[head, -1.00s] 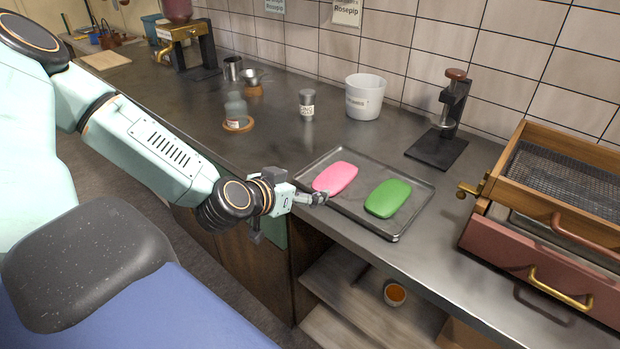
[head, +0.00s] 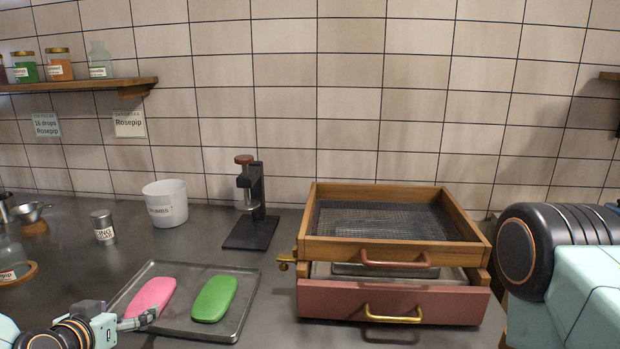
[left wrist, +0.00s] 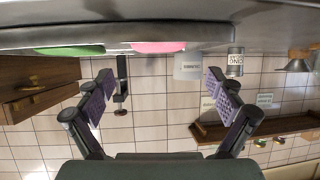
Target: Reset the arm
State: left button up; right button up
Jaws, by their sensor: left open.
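My left gripper (head: 136,322) is at the lower left of the head view, by the front left edge of the dark metal tray (head: 188,333), close to the pink slab (head: 151,297). Its fingers are spread with nothing between them in the upside-down left wrist view (left wrist: 160,95). The green slab (head: 215,299) lies on the tray right of the pink one. Both slabs also show in the wrist view, pink (left wrist: 158,47) and green (left wrist: 70,50). A link of my right arm shows at the right; its gripper is out of view.
A wooden mesh frame (head: 312,222) sits over a red drawer (head: 340,302) with a brass handle, right of the tray. A black press (head: 252,232), white tub (head: 165,204) and labelled shaker (head: 103,227) stand behind. Counter between tray and press is clear.

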aim_at(149, 297)
pick_arm(q)
jog(key=b+x, duration=0.2)
jog(key=x, duration=0.3)
jog(key=shift+f, duration=0.1)
jog(key=shift+w+f, duration=0.2)
jog(key=shift+w, duration=0.4)
